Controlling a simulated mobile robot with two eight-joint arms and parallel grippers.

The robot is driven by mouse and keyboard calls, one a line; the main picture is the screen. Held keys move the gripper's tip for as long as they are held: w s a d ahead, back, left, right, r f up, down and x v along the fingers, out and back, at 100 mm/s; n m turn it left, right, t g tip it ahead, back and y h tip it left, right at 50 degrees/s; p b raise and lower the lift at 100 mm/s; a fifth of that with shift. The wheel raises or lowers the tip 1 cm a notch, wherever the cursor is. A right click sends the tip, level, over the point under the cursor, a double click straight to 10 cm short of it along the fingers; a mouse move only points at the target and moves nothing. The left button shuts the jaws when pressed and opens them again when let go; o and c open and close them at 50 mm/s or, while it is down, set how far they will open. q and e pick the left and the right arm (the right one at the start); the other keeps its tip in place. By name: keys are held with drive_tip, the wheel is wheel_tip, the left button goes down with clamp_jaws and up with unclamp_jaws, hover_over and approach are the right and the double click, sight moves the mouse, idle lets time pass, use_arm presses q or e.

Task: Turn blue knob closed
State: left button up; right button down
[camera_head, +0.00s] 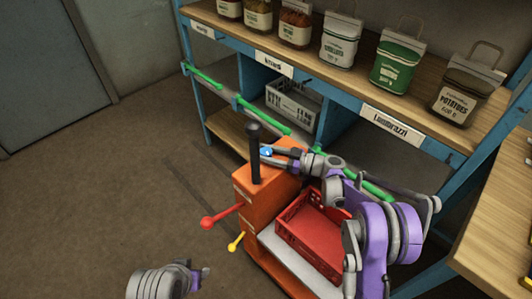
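The blue knob (266,151) is a small blue spot at the top of the orange machine (258,190), just right of its upright black post. My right gripper (272,156) reaches in from the right, with its dark fingertips right at the knob. The fingers partly cover the knob, and I cannot tell whether they grip it or only stand around it. My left gripper (204,274) is low in the picture, left of the machine and away from the knob. Its fingers are too small and turned to tell open from shut.
A red lever (208,222) and a yellow lever (234,243) stick out from the machine's left side. A red crate (312,225) sits beside the machine under my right arm. Behind stands a blue shelf rack with green rails (205,78) and several sacks. Floor at left is clear.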

drive_tip(key=m+t+h, duration=0.1)
drive_tip(key=m+t, duration=0.1)
drive_tip(key=m+t+h, duration=0.2)
drive_tip(key=t, duration=0.1)
drive_tip(key=shift+s+a, duration=0.1)
drive_tip(key=m+t+h, duration=0.1)
drive_tip(key=t+h, duration=0.1)
drive_tip(key=shift+m+t, duration=0.3)
drive_tip(key=shift+m, duration=0.1)
drive_tip(key=shift+r+m+t+h+p, duration=0.15)
drive_tip(key=shift+m+t+h+p, duration=0.65)
drive_tip(key=shift+h, duration=0.1)
drive_tip(key=shift+m+t+h+p, duration=0.9)
drive_tip(key=shift+m+h+p, duration=0.3)
drive_tip(key=shift+h+p, duration=0.5)
drive_tip(key=shift+c, duration=1.5)
unclamp_jaws()
